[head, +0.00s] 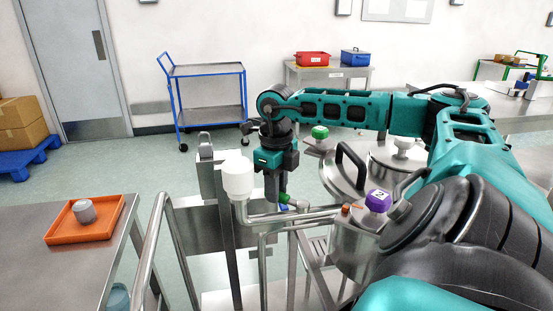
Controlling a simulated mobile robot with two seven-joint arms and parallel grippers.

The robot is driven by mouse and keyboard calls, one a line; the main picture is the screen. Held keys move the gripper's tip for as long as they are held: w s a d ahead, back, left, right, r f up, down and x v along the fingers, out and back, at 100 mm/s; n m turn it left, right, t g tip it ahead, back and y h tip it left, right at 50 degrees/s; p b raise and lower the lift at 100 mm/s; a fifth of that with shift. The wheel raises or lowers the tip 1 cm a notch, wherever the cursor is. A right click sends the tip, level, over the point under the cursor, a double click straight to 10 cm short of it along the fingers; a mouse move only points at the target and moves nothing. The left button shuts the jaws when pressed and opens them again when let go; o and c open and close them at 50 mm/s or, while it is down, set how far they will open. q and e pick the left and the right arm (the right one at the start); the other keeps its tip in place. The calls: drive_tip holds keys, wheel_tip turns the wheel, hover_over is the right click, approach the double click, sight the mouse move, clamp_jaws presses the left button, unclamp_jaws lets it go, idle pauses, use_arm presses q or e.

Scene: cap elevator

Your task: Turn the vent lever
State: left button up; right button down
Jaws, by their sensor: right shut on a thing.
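My right arm reaches in from the right, and its teal and black gripper (276,196) points down at the steel pipework. It is shut on the vent lever (286,198), of which a small green part shows beside the fingers. The fingers hide much of the lever, so I cannot tell its exact angle. A bent steel pipe (290,217) with a white cylinder (237,178) on its left end runs just in front of the gripper. My left gripper is not in view.
A steel vessel (338,186) with a dark handle stands right of the gripper. A purple cap (378,200) and a green cap (320,132) are nearby. Steel railings (152,238) stand at left, beside a table with an orange tray (62,228). A blue cart (207,70) stands behind.

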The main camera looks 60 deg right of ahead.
drive_tip(key=c, duration=1)
unclamp_jaws()
drive_tip(key=shift+o, duration=0.2)
drive_tip(key=shift+r, duration=0.1)
wheel_tip(320, 180, up, 13)
drive_tip(key=p, duration=0.2)
